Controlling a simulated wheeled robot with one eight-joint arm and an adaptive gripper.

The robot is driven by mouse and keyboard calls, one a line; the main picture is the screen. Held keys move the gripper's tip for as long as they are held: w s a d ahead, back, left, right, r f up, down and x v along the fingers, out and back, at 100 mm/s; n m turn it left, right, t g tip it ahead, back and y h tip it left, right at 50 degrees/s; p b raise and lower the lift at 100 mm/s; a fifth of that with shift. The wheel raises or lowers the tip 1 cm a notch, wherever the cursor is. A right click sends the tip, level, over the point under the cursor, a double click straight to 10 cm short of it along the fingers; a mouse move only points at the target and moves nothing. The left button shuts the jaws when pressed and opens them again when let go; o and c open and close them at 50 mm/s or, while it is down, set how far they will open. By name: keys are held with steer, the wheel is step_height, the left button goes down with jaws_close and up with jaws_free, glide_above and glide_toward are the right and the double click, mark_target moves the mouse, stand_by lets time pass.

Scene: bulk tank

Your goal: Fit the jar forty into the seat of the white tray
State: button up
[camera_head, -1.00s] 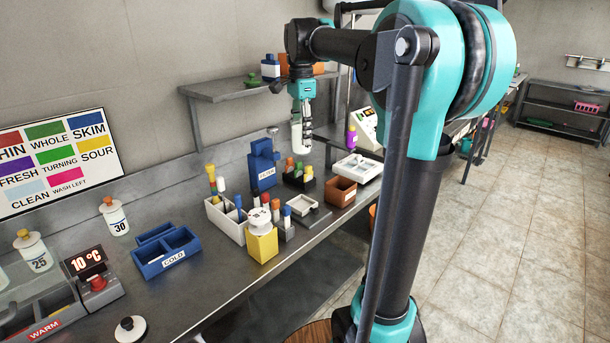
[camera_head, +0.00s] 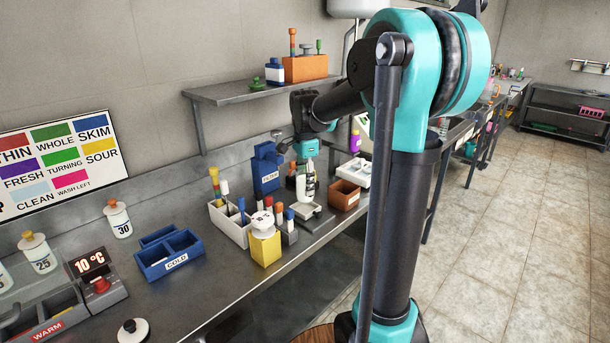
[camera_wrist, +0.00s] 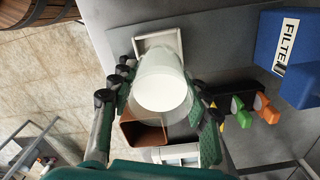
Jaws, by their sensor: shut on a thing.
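My gripper (camera_head: 307,172) is shut on a white jar (camera_head: 301,188), held upright low over the bench. In the wrist view the jar (camera_wrist: 163,82) is between the two fingers (camera_wrist: 160,105); no number on it is readable. A small white-rimmed tray (camera_wrist: 157,38) with a grey floor lies just beyond the jar, which hides its near edge. Another white tray (camera_head: 357,172) stands to the right in the head view, and part of a white tray (camera_wrist: 180,152) shows at the bottom of the wrist view. I cannot tell whether the jar touches anything below.
A brown box (camera_head: 345,194) stands close to the gripper's right. A blue FILTER box (camera_head: 266,168) stands behind to the left. A white rack (camera_head: 232,228) and a yellow block (camera_head: 265,247) stand to the left. The bench before the blue COLD box (camera_head: 172,264) is clear.

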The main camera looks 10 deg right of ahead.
steer(key=shift+f, duration=1.85)
steer(key=shift+f, duration=0.15)
steer(key=o, duration=1.4)
steer(key=shift+o, duration=0.2)
step_height(320, 180, up, 12)
steer(key=shift+s, duration=0.1)
